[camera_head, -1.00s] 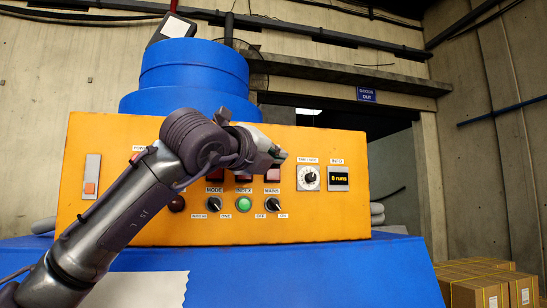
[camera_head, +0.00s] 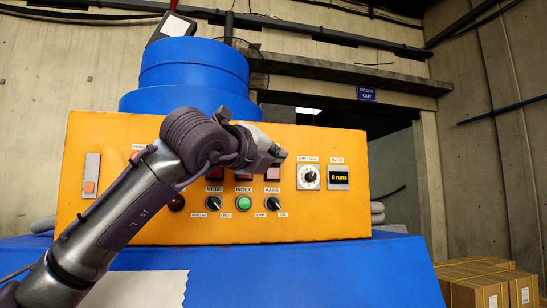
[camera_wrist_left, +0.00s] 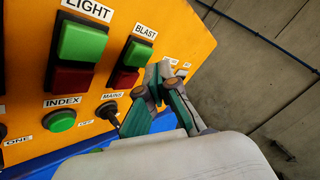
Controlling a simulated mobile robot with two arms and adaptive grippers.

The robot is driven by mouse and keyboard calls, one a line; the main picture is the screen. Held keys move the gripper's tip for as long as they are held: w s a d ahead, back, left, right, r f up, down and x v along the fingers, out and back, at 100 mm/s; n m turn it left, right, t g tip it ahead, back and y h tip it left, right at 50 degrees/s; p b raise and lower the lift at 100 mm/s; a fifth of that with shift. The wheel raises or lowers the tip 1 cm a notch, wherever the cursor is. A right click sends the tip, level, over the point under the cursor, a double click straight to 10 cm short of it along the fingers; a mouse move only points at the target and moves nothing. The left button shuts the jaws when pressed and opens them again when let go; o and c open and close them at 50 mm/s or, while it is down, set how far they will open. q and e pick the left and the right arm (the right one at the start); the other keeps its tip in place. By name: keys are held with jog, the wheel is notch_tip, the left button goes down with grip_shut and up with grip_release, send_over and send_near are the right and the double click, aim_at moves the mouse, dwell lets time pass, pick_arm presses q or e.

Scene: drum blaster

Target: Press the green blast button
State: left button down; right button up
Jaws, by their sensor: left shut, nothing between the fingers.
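The green blast button (camera_wrist_left: 137,54) sits under the BLAST label on the orange panel (camera_head: 100,220), above a red button (camera_wrist_left: 125,79). In the left wrist view my left gripper (camera_wrist_left: 158,82) is shut and empty. Its fingertips are just right of and a little below the green blast button, in front of the panel; I cannot tell whether they touch it. In the head view my left gripper (camera_head: 277,155) covers the area of the green blast button, and the red button (camera_head: 272,174) shows just below. My right gripper is not in view.
Left of the blast pair is the LIGHT pair with a green button (camera_wrist_left: 82,42). Below are a round green INDEX button (camera_head: 244,203) and a black MAINS knob (camera_head: 273,203). A dial (camera_head: 309,177) and a display (camera_head: 338,178) are to the right. Cardboard boxes (camera_head: 480,285) stand lower right.

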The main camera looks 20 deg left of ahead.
pick_arm(q)
jog(key=shift+w+a, duration=0.25)
jog(key=shift+w, duration=0.15)
dwell(0.4)
jog(key=shift+w+a, duration=0.3)
jog(key=shift+w, duration=0.05)
dwell(0.5)
jog(key=shift+s, duration=0.1)
jog(key=shift+s+d+b, duration=0.5)
jog(key=shift+s+b, duration=0.1)
jog(key=shift+b, duration=0.3)
